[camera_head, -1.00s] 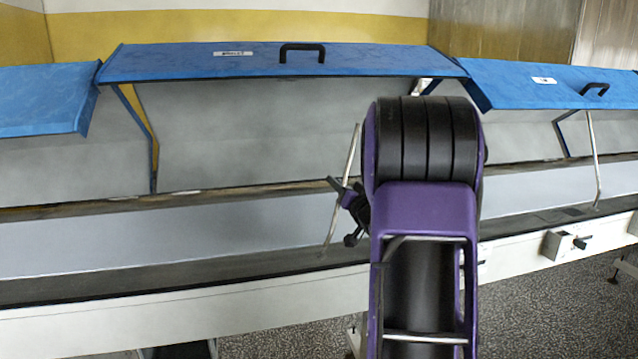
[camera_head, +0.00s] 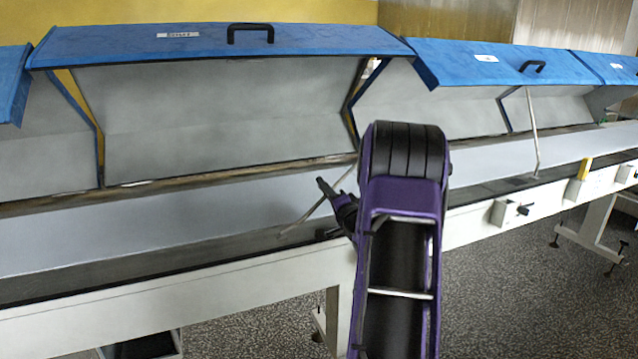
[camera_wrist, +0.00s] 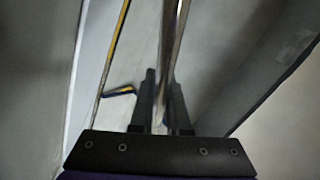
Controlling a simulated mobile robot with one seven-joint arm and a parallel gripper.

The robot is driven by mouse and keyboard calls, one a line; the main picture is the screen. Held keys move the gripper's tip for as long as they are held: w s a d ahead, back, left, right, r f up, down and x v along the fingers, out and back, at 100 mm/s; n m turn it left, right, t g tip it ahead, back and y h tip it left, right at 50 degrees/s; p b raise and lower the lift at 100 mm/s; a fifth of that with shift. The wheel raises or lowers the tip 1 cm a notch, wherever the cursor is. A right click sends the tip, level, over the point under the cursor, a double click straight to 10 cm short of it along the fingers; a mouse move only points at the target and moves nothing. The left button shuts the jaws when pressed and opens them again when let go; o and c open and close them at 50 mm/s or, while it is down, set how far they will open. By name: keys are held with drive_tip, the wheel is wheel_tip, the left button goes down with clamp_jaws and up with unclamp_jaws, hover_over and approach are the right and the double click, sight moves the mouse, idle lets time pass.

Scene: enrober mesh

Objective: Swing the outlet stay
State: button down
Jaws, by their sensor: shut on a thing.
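The stay is a thin metal rod (camera_head: 304,219) under the middle blue lid (camera_head: 210,45). It slants from lower left to upper right, its lower end near the trough edge. My gripper (camera_head: 326,206) is shut on the stay, partly hidden by my arm in the head view. In the wrist view the rod (camera_wrist: 168,50) passes between the two dark fingers of my gripper (camera_wrist: 161,98). The middle lid is raised, with a black handle (camera_head: 250,33) and a small label too blurred to read surely. The stay's upper end is hidden behind my arm.
A second raised blue lid (camera_head: 500,64) stands to the right, with its own upright metal stay (camera_head: 533,135). A long white conveyor frame (camera_head: 200,285) runs across the front, with a small box and knob (camera_head: 512,211) on it. Speckled floor (camera_head: 520,290) is open in front.

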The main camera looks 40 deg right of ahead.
drive_tip(key=shift+d+f+m, duration=0.2)
drive_tip(key=shift+f+m, duration=0.05)
drive_tip(key=shift+m, duration=0.15)
drive_tip(key=c, duration=0.9)
unclamp_jaws()
drive_tip(key=shift+f, duration=0.1)
drive_tip(key=v, duration=1.7)
drive_tip(key=shift+s+a, duration=0.15)
drive_tip(key=shift+s, duration=0.05)
drive_tip(key=shift+w, duration=0.15)
